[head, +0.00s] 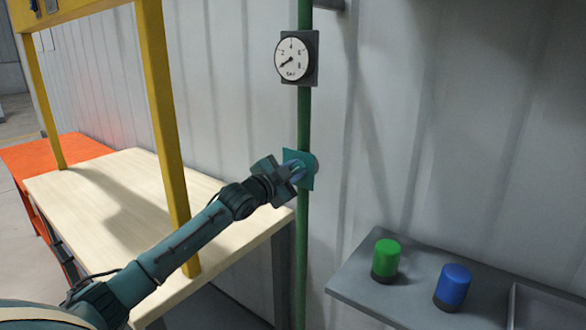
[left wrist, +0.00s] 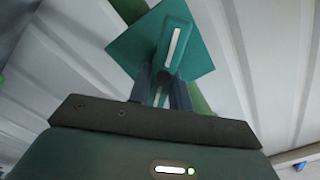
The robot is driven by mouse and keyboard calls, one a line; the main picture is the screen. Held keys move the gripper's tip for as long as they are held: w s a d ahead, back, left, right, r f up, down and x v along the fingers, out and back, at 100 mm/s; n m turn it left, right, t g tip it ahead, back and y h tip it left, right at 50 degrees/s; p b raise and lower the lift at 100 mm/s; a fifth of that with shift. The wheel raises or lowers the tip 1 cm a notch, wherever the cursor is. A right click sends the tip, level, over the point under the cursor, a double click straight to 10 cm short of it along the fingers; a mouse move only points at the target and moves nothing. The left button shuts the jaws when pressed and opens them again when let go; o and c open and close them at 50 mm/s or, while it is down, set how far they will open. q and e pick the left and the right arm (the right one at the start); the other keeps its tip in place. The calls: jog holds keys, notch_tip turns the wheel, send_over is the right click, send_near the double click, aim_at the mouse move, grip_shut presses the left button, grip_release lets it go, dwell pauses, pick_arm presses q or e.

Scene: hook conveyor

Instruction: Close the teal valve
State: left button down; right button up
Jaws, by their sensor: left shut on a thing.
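The teal valve (head: 308,180) sits on a vertical green pipe (head: 303,122) against the wall, below a round gauge. In the left wrist view, its square teal plate (left wrist: 196,55) is behind a teal lever handle (left wrist: 176,28) with a white stripe. My left gripper (head: 293,170) is at the valve, and its dark fingers (left wrist: 162,85) are shut on the lever handle. In the left wrist view the handle runs nearly in line with the gripper. The fingers hide part of the handle. My right gripper is not in view.
The gauge (head: 292,60) is above the valve. A wooden-topped table (head: 100,195) and a yellow post (head: 163,110) stand left. A grey shelf (head: 345,285) at lower right bears a green cylinder (head: 386,258) and a blue cylinder (head: 453,285). The wall right of the pipe is clear.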

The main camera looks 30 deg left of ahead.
pick_arm(q)
jog(key=shift+d+m, duration=0.1)
jog(key=shift+m, duration=0.9)
jog(key=m, duration=0.1)
jog(key=m+p, duration=0.1)
jog(key=shift+f+m, duration=0.25)
jog(key=shift+m, duration=0.05)
jog(key=shift+d+f+m, duration=0.1)
jog(key=shift+f+m, duration=0.05)
jog(key=shift+m, duration=0.8)
jog(key=shift+f+m, duration=0.1)
jog(key=shift+m, duration=0.85)
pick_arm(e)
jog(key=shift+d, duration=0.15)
pick_arm(q)
jog(key=c, duration=1.3)
grip_release()
